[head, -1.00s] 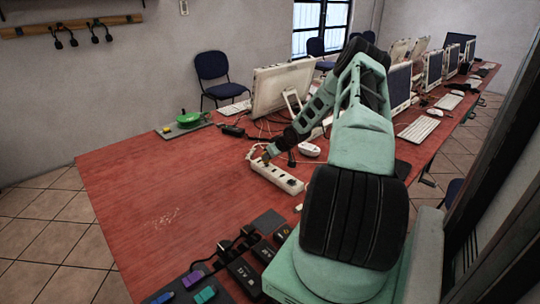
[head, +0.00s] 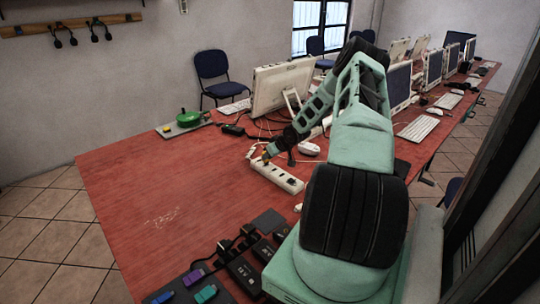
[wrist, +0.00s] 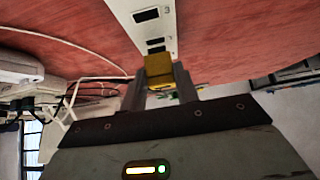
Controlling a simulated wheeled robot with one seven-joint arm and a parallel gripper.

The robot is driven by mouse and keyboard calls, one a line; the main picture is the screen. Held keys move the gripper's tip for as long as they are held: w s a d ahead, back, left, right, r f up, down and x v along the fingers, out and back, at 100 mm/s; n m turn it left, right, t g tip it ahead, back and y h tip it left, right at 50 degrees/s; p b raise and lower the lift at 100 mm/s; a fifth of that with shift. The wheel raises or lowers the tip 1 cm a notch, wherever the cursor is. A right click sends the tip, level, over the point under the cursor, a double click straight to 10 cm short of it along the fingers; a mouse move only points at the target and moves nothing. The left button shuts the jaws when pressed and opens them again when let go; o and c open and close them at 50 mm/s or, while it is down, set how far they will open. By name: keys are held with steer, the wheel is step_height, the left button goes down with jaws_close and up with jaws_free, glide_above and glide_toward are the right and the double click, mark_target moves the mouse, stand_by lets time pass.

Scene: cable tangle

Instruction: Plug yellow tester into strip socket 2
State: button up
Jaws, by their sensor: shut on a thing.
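The white power strip (head: 282,179) lies on the red table in the head view, running from upper left to lower right. In the wrist view the strip (wrist: 150,29) shows dark sockets in a row. My gripper (head: 265,158) is at the strip's upper-left part. It is shut on the yellow tester (wrist: 158,67), a small block between the fingers in the wrist view. The tester is right at the strip, over or against a socket. Its prongs are hidden, so I cannot tell whether it is seated or which numbered socket it meets.
A white monitor (head: 282,88) and cables stand behind the strip, with a white mouse (head: 309,149) beside it. A green reel (head: 189,118) sits at the back left. Black adapters (head: 243,272) lie at the front. The table's left part is clear.

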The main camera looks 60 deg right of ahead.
steer(key=shift+f+b, duration=0.65)
steer(key=shift+f, duration=0.55)
steer(key=o, duration=1.2)
steer(key=v, duration=1.7)
steer(key=shift+s+r+p, duration=0.15)
steer(key=shift+r+p, duration=0.05)
steer(key=shift+p, duration=0.1)
